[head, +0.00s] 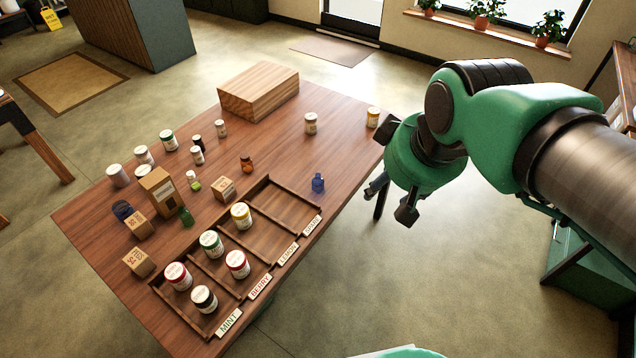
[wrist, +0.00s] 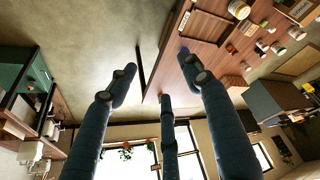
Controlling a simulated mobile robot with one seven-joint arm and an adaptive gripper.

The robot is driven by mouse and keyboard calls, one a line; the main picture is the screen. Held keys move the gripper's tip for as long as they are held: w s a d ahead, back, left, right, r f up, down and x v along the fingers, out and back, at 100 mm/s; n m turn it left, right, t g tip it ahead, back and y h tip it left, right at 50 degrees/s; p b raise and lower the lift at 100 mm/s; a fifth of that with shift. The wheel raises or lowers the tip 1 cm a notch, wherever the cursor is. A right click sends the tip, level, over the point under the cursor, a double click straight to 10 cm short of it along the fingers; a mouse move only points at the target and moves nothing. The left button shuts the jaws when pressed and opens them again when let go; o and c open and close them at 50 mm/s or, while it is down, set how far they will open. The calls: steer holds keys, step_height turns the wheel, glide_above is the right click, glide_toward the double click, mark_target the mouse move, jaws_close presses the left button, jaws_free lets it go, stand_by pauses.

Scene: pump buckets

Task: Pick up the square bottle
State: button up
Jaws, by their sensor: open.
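A small blue bottle (head: 318,184) with a narrow neck stands upright on the wooden table, just right of the tray's far end. A green bottle (head: 186,216) and an amber bottle (head: 247,164) stand further left. They are too small to tell for certain which one is square. My gripper (head: 391,200) is open and empty, off the table's right edge and to the right of the blue bottle. In the wrist view its fingers (wrist: 152,78) are spread apart with nothing between them.
A divided wooden tray (head: 293,245) with labels MINT, BERRY and LEMON holds several jars. Behind it stand small cartons, such as one beside the tray (head: 224,189), and several jars. A large wooden box (head: 258,91) sits at the back. Table around the blue bottle's right is clear.

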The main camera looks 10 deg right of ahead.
steer(key=w+a+n+g+p, duration=0.1)
steer(key=w+n+p, duration=0.1)
steer(key=w+n, duration=0.8)
steer(key=n+g+p, duration=0.4)
steer(key=n+p, duration=0.2)
steer(key=n, duration=0.7)
glide_above(317, 175)
step_height(317, 175, down, 27)
steer(key=shift+f+b, duration=0.55)
steer(key=shift+f, duration=3.7)
